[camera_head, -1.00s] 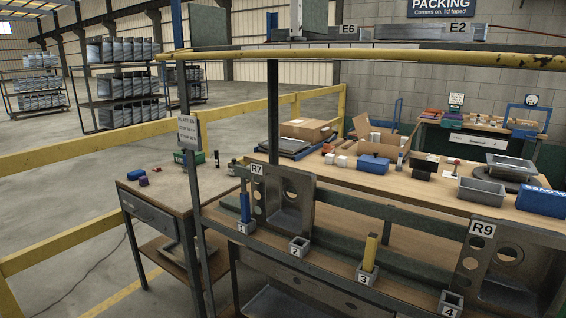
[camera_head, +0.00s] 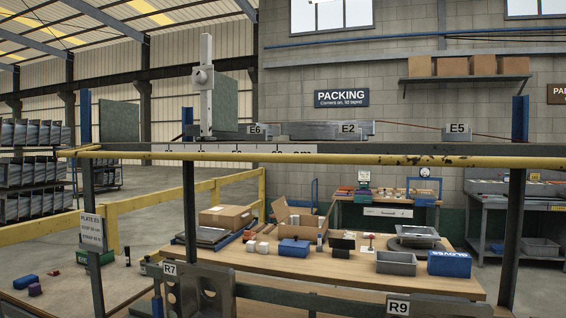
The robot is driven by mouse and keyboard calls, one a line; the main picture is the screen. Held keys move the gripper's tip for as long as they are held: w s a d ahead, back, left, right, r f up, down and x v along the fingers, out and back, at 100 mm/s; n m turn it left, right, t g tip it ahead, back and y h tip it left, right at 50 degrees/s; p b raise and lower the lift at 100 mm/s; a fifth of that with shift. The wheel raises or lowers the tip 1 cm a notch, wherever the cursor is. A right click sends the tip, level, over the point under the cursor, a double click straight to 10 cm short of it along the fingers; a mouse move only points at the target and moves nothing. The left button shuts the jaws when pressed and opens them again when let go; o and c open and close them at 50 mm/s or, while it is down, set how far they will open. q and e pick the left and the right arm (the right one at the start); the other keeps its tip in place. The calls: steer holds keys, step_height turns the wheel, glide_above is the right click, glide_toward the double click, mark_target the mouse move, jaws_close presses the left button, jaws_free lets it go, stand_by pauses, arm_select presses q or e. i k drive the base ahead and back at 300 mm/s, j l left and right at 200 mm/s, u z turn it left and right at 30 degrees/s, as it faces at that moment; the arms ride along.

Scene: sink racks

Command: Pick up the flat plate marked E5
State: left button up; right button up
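A hanging sign on the left post reads "PLATE E5" (camera_head: 91,230), with smaller lines I cannot read clearly. Neither of my grippers is in view.
The yellow rail (camera_head: 400,160) crosses the rack front, with dark posts below. A tall gauge-like column (camera_head: 206,100) and greenish panels (camera_head: 120,121) rise at the left. Below are plates R7 (camera_head: 185,290) and R9 (camera_head: 398,307). Behind stands a wooden bench (camera_head: 440,283) with boxes and bins.

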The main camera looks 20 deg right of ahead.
mark_target(455, 132)
steer(key=z, duration=1.4)
